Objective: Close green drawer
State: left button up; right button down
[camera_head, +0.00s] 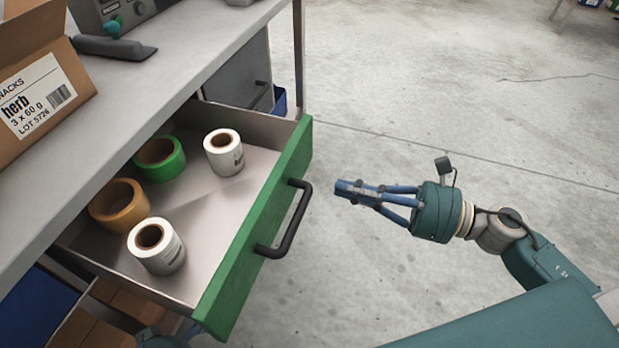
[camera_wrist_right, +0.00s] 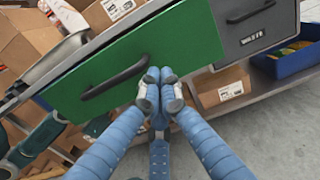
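The green drawer (camera_head: 232,280) is pulled out from under the grey bench, with its black bar handle (camera_head: 295,222) facing right. In the right wrist view, the green front (camera_wrist_right: 185,42) and handle (camera_wrist_right: 114,79) lie ahead of the fingers. My right gripper (camera_head: 340,187) is right of the handle, apart from it in the head view, its fingertips together and empty. In the right wrist view, its tips (camera_wrist_right: 160,80) overlap the lower edge of the front; contact is unclear. My left gripper (camera_head: 195,331) shows only partly by the drawer's near corner; its fingers are mostly hidden.
The drawer holds white rolls (camera_head: 157,246), a green roll (camera_head: 160,158) and an orange roll (camera_head: 119,203). A cardboard box (camera_head: 45,80) stands on the bench. A grey drawer (camera_wrist_right: 255,25) and a blue bin (camera_wrist_right: 290,62) are nearby.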

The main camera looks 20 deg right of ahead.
aim_at(295, 175)
jog(key=x, duration=0.6)
jog(key=shift+w, duration=0.15)
jog(key=shift+w+a, duration=0.3)
jog(key=shift+a, duration=0.25)
pick_arm(q)
notch_tip(295, 175, down, 2)
jog(key=shift+f, duration=0.15)
pick_arm(e)
jog(key=shift+a, duration=0.1)
pick_arm(q)
jog(key=shift+w+d+r+p, duration=0.1)
jog(key=shift+r+p, duration=0.1)
jog(key=shift+p, duration=0.1)
pick_arm(e)
jog(key=shift+w+a, duration=0.1)
